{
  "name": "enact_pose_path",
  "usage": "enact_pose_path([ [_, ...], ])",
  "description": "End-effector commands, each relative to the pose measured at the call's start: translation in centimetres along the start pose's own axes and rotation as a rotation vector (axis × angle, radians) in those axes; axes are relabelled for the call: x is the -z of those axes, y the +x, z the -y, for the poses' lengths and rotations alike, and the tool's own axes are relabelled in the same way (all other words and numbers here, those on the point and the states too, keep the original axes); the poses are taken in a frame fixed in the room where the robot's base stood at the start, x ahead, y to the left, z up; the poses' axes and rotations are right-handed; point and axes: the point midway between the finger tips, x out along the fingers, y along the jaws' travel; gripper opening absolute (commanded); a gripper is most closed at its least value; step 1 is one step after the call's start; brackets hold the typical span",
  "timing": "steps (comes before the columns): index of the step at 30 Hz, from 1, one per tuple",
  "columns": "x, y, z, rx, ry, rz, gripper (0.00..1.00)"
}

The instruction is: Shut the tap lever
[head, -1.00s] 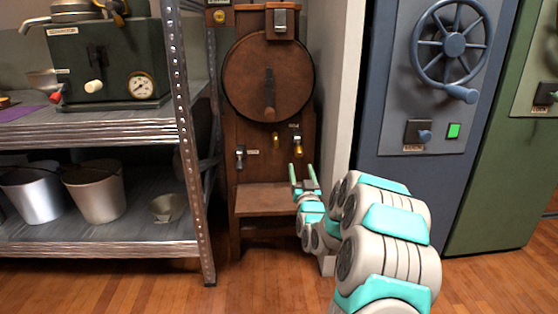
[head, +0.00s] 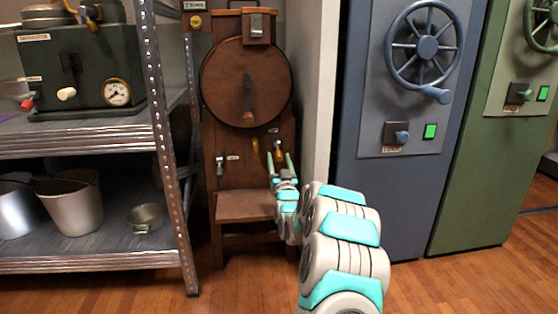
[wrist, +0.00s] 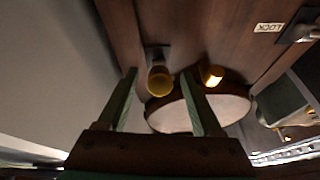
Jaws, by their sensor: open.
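A brown wooden cabinet with a round drum (head: 247,82) stands in the middle of the head view. Below the drum are two small brass fittings, a left one (head: 255,146) and a right one (head: 277,147); which is the tap lever I cannot tell for sure. My gripper (head: 279,156) is open in front of the right fitting. In the wrist view, which looks upside down, the rounded brass end of the right fitting (wrist: 160,82) shows between my two green fingers (wrist: 160,73). The left fitting (wrist: 213,75) lies just outside them. Contact cannot be told.
A grey lever (head: 220,165) beside a LOCK label (wrist: 268,27) is on the same panel. A wooden ledge (head: 243,207) juts out below. A metal shelf (head: 85,255) with buckets stands left, and a blue safe (head: 405,190) right. The floor in front is open.

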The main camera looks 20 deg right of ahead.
Motion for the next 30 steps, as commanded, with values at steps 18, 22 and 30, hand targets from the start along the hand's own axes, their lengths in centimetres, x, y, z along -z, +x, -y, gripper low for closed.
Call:
enact_pose_path([
  [18,0.07,0.71,-0.04,-0.001,0.000,-0.001,0.40],
  [22,0.07,0.70,-0.03,-0.001,0.000,-0.001,0.25],
  [30,0.07,0.70,-0.03,-0.001,0.000,-0.001,0.00],
])
